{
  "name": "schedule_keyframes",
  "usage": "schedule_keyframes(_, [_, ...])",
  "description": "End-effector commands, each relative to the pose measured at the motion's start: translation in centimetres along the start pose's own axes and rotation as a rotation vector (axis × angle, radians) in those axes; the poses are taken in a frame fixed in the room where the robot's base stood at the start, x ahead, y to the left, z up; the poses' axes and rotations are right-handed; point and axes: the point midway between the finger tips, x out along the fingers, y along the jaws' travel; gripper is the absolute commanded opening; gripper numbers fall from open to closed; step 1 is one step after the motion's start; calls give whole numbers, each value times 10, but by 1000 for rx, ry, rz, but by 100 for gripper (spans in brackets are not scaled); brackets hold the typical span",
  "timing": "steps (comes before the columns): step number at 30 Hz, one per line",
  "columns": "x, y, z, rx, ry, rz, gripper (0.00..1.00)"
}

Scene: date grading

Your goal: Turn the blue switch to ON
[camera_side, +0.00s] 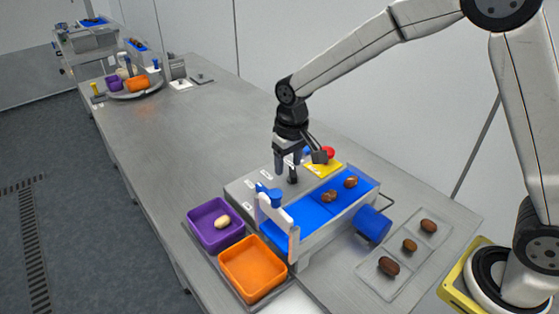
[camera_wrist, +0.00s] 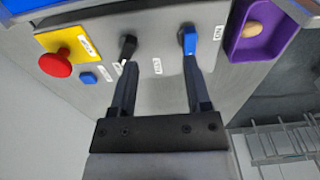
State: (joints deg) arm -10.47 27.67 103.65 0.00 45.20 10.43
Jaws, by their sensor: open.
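The blue switch (camera_wrist: 190,42) stands on the grey control panel (camera_wrist: 160,30) in the wrist view, left of a label reading ON. Its lever points down the picture. In the side view, a small blue part (camera_side: 261,187) on the panel seems to be this switch. My gripper (camera_wrist: 160,62) is open and empty, its fingers well apart over the panel. The right finger's tip lies just below the blue lever in the picture; I cannot tell whether they touch. The left finger's tip is by a black knob (camera_wrist: 128,46). In the side view my gripper (camera_side: 288,169) is above the panel.
A red button (camera_wrist: 56,64) on a yellow plate and a small blue button (camera_wrist: 89,77) sit left of the knob. A purple bin (camera_side: 193,222) and an orange bin (camera_side: 253,293) stand before the blue conveyor (camera_side: 310,211). Dates lie on the belt and a tray (camera_side: 376,287).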

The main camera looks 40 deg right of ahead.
Motion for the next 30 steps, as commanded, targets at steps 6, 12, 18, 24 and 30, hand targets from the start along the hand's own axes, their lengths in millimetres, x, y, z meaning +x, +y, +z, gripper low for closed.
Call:
schedule_keyframes(6, [7,-28,-30,-1,-41,7,62])
schedule_keyframes(12, [9,-40,-41,0,-58,11,62])
schedule_keyframes(18, [10,-42,-42,1,-61,11,62])
schedule_keyframes(24, [16,-41,-42,1,-61,11,62])
schedule_keyframes(30, [34,-41,-40,1,-63,12,62])
